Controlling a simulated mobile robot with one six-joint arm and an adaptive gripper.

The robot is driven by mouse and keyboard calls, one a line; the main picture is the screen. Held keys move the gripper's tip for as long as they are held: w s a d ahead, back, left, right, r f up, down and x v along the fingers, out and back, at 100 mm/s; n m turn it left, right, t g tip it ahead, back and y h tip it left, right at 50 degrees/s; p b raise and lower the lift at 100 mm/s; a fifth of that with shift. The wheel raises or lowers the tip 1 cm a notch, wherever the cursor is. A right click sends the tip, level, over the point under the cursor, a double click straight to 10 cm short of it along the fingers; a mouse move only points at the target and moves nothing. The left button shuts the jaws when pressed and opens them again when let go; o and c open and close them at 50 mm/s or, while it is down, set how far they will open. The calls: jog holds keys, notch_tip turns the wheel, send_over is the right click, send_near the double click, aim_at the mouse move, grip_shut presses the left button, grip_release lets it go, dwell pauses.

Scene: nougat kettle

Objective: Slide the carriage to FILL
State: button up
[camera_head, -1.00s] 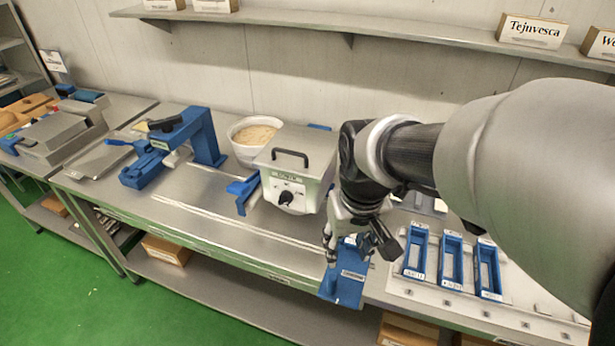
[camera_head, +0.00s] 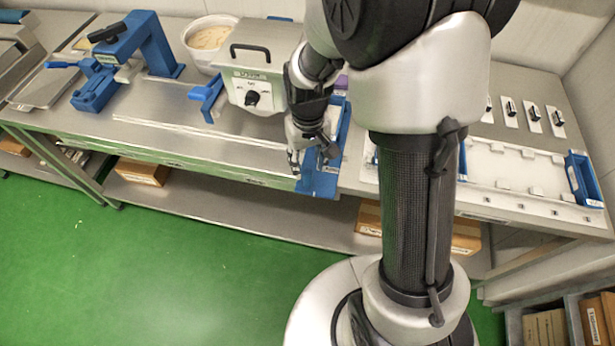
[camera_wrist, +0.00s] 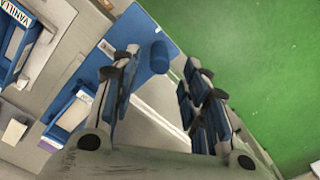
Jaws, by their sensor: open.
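The blue carriage (camera_head: 318,183) stands at the right end of the rails (camera_head: 200,132), at the bench's front edge. I take it for the carriage by its place; its label is not readable. My gripper (camera_head: 308,153) points down over its left part. In the wrist view, the blue plate (camera_wrist: 146,25) carries a round blue knob (camera_wrist: 160,57). The knob lies between the tips of my open gripper (camera_wrist: 161,60), with a gap on both sides. I cannot tell how deep it sits between them. I cannot make out a FILL mark.
A grey machine (camera_head: 245,75) with a black dial stands behind the rails. A blue press (camera_head: 130,50) stands to the left, with a bowl of pale mass (camera_head: 208,38) behind. A white tray (camera_head: 510,170) is at right.

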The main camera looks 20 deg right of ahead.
aim_at(308, 177)
notch_tip(308, 177, down, 7)
jog(key=shift+f+b, duration=0.2)
jog(key=shift+b, duration=0.55)
jog(key=shift+c, duration=0.2)
grip_shut()
